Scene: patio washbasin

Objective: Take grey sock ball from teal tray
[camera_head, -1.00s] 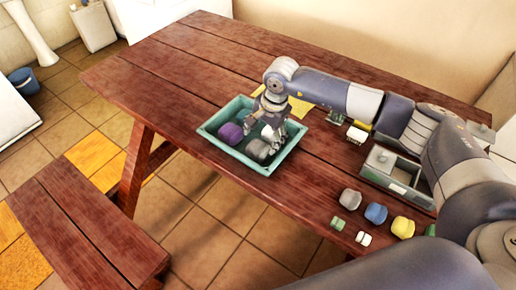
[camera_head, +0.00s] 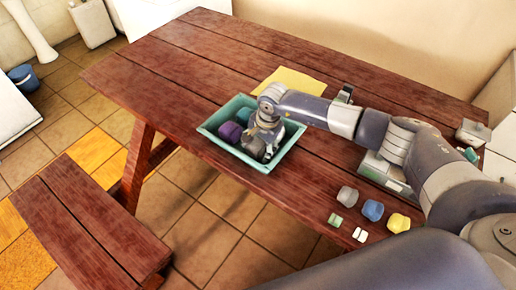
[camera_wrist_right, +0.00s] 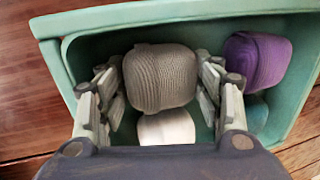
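The teal tray (camera_head: 203,131) stands on the wooden table and holds several sock balls. In the right wrist view, the grey sock ball (camera_wrist_right: 160,76) lies in the tray between the two fingers of my right gripper (camera_wrist_right: 160,98). The fingers are spread on either side of it, very close; I cannot tell whether they touch it. A purple ball (camera_wrist_right: 256,60), a white ball (camera_wrist_right: 166,127) and a partly hidden teal ball (camera_wrist_right: 257,114) lie beside it. In the head view, my right gripper (camera_head: 264,145) reaches down into the tray and mostly hides the grey ball. My left gripper is out of view.
A yellow cloth (camera_head: 292,82) lies behind the tray. Grey (camera_head: 347,195), blue (camera_head: 373,210) and yellow (camera_head: 398,222) balls sit near the table's front edge, with small green and white pieces. A grey box (camera_head: 385,175) is partly behind my arm. The table's left part is clear.

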